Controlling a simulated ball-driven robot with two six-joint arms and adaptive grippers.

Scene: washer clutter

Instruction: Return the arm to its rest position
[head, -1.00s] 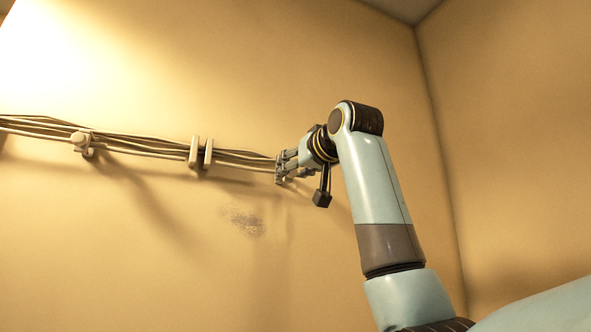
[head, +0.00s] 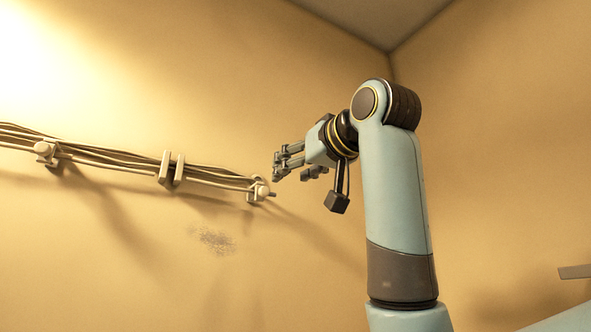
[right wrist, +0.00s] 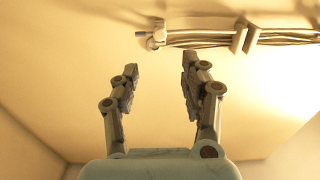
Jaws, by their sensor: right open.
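My right arm (head: 393,190) rises from the lower right in the head view and bends at a dark elbow joint. My right gripper (head: 277,168) points left, a little above and beside the end of the cable run on the wall. In the right wrist view the gripper (right wrist: 158,78) is open, with its two fingers apart and nothing between them. The cable bundle (right wrist: 200,40) shows beyond the fingertips, apart from them. My left gripper is not in view.
The cable bundle (head: 110,160) runs along the left wall, held by pale clips (head: 170,170) and an end clip (head: 258,190). A dark speckled patch (head: 213,239) marks the wall below. Open space lies right of my arm, up to the right wall.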

